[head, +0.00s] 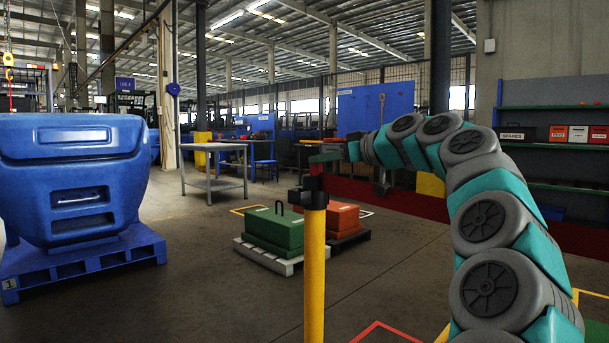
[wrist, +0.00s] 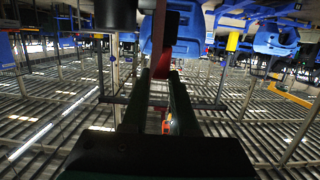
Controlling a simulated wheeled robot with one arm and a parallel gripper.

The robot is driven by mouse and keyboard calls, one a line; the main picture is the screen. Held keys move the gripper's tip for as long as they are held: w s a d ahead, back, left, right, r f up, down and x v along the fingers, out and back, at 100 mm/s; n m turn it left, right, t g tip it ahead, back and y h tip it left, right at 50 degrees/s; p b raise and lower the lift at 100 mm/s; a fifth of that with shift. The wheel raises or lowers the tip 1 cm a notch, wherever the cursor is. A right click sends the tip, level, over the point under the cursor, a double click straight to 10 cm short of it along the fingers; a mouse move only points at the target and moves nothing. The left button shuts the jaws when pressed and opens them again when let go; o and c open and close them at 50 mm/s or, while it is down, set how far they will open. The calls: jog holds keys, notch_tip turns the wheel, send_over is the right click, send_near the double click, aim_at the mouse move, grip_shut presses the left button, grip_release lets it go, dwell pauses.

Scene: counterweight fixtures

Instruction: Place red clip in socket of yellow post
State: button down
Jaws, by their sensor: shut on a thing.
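The yellow post (head: 314,280) stands upright in the middle of the head view, with a black socket (head: 307,197) on its top. The red clip (head: 317,169) shows as a small red piece just above the socket, under the tip of my gripper (head: 324,158). From this angle I cannot tell whether the clip touches the socket. In the wrist view the red clip (wrist: 172,32) is at the ends of the fingers of my gripper (wrist: 161,75), which are shut on it. A dark cylindrical part (wrist: 116,12) sits beside it at the top edge.
A blue bin on a pallet (head: 75,180) stands at the left. Green (head: 275,230) and orange (head: 335,218) weights sit on pallets behind the post. A metal table (head: 213,165) stands farther back. Shelves (head: 555,145) line the right side. Floor between bin and post is clear.

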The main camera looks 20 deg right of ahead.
jog(key=w, duration=0.5)
jog(key=w+p, duration=0.1)
jog(key=w, duration=0.2)
jog(key=shift+w+a+f, duration=0.1)
jog(key=shift+a+f, duration=0.2)
jog(key=shift+a, duration=0.1)
jog(key=shift+f+b, duration=0.35)
jog(key=shift+f, duration=1.4)
jog(key=shift+f, duration=0.2)
jog(key=c, duration=1)
grip_release()
